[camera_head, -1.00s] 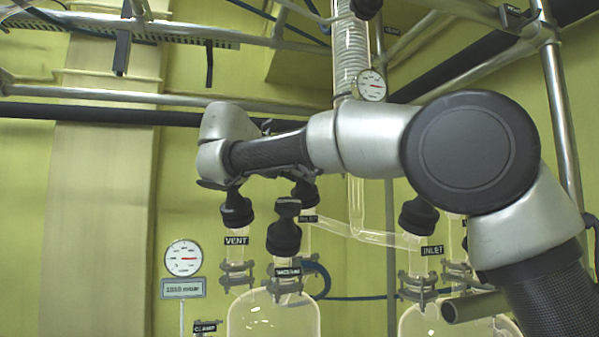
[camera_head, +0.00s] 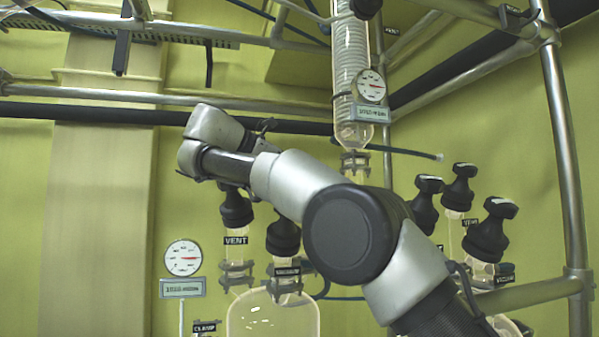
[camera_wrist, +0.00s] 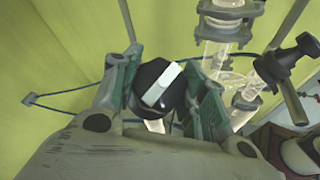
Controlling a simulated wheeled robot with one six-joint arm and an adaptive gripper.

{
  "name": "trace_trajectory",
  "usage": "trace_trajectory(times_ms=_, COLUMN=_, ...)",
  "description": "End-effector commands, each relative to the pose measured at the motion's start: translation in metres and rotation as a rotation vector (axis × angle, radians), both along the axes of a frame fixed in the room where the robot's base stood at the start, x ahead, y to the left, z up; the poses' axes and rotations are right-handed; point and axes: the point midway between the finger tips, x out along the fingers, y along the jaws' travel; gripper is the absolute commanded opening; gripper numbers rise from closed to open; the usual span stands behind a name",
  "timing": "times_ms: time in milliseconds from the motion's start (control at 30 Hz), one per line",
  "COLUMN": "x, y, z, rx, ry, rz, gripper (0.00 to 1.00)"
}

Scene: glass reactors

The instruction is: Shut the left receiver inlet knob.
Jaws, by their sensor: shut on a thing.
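In the wrist view, my gripper (camera_wrist: 160,92) has its two green-grey fingers on either side of a black knob (camera_wrist: 150,75) with a pale bar across its top. It is shut on this knob. No label on it can be read. In the head view, my arm covers the spot of the left receiver's inlet knob, its label and the gripper. This fits the held knob being that inlet knob. The left receiver (camera_head: 270,320) shows below, with the black vent knob (camera_head: 236,212) and a second black knob (camera_head: 284,240) in front, both partly covered at the top by my arm.
A glass condenser (camera_head: 352,70) with a gauge (camera_head: 371,86) hangs above. Several black knobs (camera_head: 489,230) stand at the right. Metal pipes (camera_head: 560,150) frame the right side. Another gauge (camera_head: 183,258) is at the left. The wrist view shows glass tubing (camera_wrist: 225,55) close by the gripper.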

Motion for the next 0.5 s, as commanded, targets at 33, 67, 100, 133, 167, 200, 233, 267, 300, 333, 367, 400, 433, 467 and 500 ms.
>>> trace_trajectory(times_ms=33, x=-0.0001, y=0.0002, z=-0.0007, rx=0.000, ry=0.002, rz=-0.002, gripper=0.19)
trace_trajectory(times_ms=67, x=-0.0001, y=0.0002, z=-0.0006, rx=0.000, ry=0.002, rz=-0.002, gripper=0.19)
trace_trajectory(times_ms=100, x=-0.0002, y=0.0001, z=-0.0007, rx=0.000, ry=0.002, rz=-0.002, gripper=0.19)
trace_trajectory(times_ms=133, x=-0.0002, y=0.0000, z=-0.0007, rx=0.000, ry=0.002, rz=-0.002, gripper=0.19)
trace_trajectory(times_ms=167, x=-0.0002, y=0.0000, z=-0.0006, rx=0.000, ry=0.002, rz=-0.002, gripper=0.19)
trace_trajectory(times_ms=200, x=-0.0002, y=0.0000, z=-0.0007, rx=0.000, ry=0.002, rz=-0.002, gripper=0.19)
trace_trajectory(times_ms=233, x=-0.0002, y=0.0000, z=-0.0007, rx=0.000, ry=0.002, rz=-0.002, gripper=0.19)
trace_trajectory(times_ms=267, x=-0.0002, y=0.0000, z=-0.0006, rx=0.000, ry=0.002, rz=-0.002, gripper=0.19)
trace_trajectory(times_ms=300, x=-0.0002, y=0.0000, z=-0.0006, rx=0.000, ry=0.002, rz=-0.002, gripper=0.19)
trace_trajectory(times_ms=333, x=-0.0002, y=0.0000, z=-0.0006, rx=0.000, ry=0.002, rz=-0.002, gripper=0.46)
trace_trajectory(times_ms=367, x=-0.0002, y=0.0000, z=-0.0006, rx=-0.001, ry=0.003, rz=-0.002, gripper=0.52)
trace_trajectory(times_ms=400, x=-0.0001, y=0.0000, z=-0.0006, rx=0.000, ry=0.002, rz=-0.001, gripper=0.59)
trace_trajectory(times_ms=433, x=-0.0001, y=0.0000, z=-0.0005, rx=0.000, ry=0.002, rz=-0.001, gripper=0.65)
trace_trajectory(times_ms=467, x=-0.0001, y=0.0000, z=-0.0005, rx=0.000, ry=0.002, rz=-0.001, gripper=0.66)
trace_trajectory(times_ms=500, x=-0.0001, y=-0.0001, z=-0.0004, rx=0.000, ry=0.002, rz=-0.001, gripper=0.66)
